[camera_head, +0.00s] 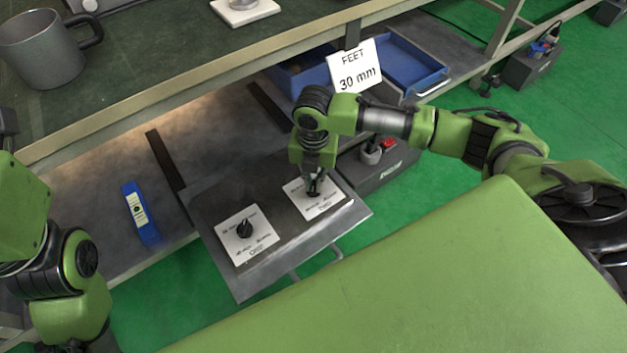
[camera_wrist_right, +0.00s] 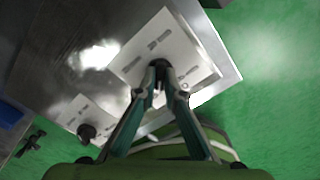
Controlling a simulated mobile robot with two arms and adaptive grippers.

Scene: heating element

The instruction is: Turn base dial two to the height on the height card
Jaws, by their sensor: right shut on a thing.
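Two white dial plates lie on a grey metal panel (camera_head: 208,211). The left plate (camera_head: 261,248) carries a black dial (camera_head: 244,230), which also shows in the right wrist view (camera_wrist_right: 87,131). The right plate (camera_head: 327,207) also shows in the right wrist view (camera_wrist_right: 190,50); its dial is mostly hidden by my right gripper (camera_head: 315,190). My right gripper is shut on that dial, with its fingertips (camera_wrist_right: 160,72) together over the plate. The height card (camera_head: 356,66) is white and reads "FEET 30 mm". My left arm is at the left edge; its gripper is not clearly visible.
A grey mug (camera_head: 42,50) stands on the upper bench at the left. A blue box with a label (camera_head: 140,213) lies on the lower shelf. A blue tray (camera_head: 408,62) sits behind the card. A dark box with a red switch (camera_head: 385,160) stands right of the panel.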

